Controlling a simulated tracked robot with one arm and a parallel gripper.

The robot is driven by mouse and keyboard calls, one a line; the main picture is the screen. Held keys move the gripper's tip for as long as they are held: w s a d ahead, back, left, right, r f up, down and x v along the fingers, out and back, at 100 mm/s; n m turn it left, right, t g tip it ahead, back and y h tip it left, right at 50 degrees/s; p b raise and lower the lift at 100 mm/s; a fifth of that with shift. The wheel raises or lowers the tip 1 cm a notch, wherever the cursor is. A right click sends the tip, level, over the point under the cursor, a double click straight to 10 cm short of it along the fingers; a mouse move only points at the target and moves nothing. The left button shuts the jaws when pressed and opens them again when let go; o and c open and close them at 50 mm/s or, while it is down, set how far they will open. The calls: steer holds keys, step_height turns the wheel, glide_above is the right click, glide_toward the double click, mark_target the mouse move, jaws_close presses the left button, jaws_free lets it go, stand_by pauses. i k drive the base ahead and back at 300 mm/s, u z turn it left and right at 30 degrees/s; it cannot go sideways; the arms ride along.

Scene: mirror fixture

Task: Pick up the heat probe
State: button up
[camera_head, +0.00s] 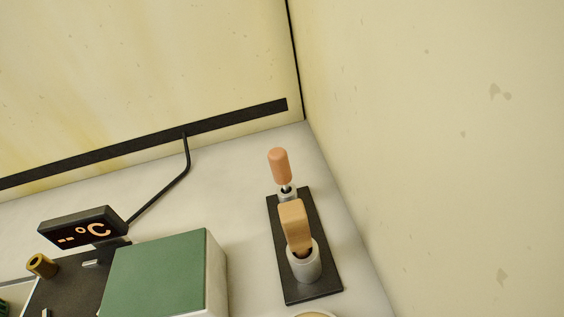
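My gripper is not in view.
A temperature display (82,229) reading dashes and °C stands at the left, with a black cable (165,193) to the wall strip (150,146). A green-topped box (158,275) is left of the holder. A brass-coloured cylinder (42,265) is lower left. The right wall (440,150) is close.

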mark_target(277, 159)
steer(key=i, duration=1.05)
steer(key=u, duration=0.05)
